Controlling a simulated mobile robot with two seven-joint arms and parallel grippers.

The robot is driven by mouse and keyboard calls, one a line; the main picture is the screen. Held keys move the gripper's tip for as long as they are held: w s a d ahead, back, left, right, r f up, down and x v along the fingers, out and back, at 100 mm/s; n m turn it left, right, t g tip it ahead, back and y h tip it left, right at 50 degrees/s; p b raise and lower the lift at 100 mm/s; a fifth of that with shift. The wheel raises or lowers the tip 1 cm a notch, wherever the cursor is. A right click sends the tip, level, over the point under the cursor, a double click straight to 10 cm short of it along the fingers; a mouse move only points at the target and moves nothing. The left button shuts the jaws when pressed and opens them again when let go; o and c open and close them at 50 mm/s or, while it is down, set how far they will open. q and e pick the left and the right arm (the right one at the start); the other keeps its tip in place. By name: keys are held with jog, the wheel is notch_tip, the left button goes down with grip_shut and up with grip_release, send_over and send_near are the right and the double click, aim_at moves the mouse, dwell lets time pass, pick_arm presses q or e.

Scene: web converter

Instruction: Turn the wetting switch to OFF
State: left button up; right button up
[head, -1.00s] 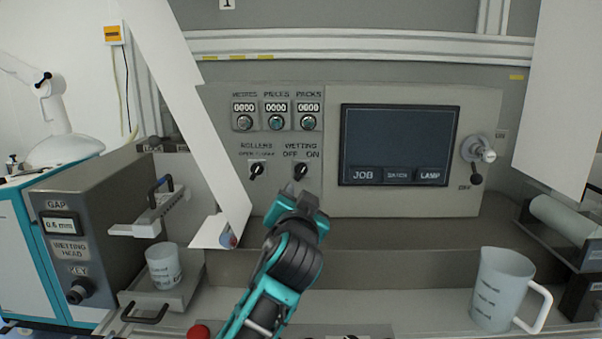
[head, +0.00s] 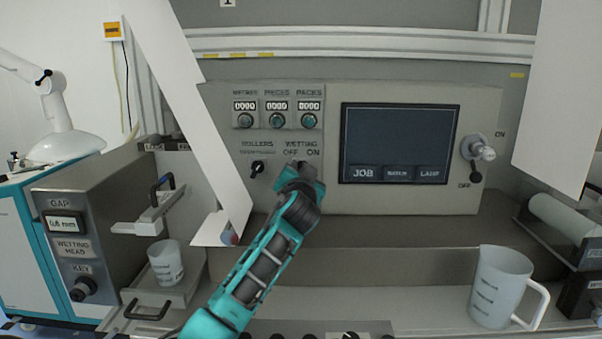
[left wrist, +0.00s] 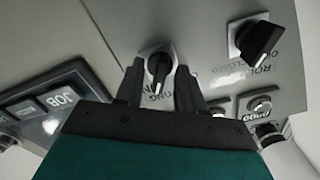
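The wetting switch is a black knob on a pale plate, under the WETTING label (head: 301,144) with OFF at left and ON at right. In the head view my left gripper (head: 299,167) covers most of it. In the left wrist view the wetting knob (left wrist: 158,68) shows between the two dark fingers of my left gripper (left wrist: 159,70). The fingers are apart, one on each side of the knob, with small gaps visible. I cannot tell clearly which label the knob points to. My right gripper is not in view.
The rollers switch (head: 257,169) sits just left of the wetting switch. Counters with green buttons (head: 278,121) are above, and a dark screen (head: 400,140) is to the right. A white sheet (head: 205,130) hangs at left. A measuring jug (head: 500,287) stands at lower right.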

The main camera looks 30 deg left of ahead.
pick_arm(q)
grip_shut()
dwell(0.4)
jog(key=shift+f+n, duration=0.1)
jog(key=shift+n, duration=0.2)
jog(key=shift+n+b, duration=2.15)
jog(key=shift+n, duration=3.55)
grip_release()
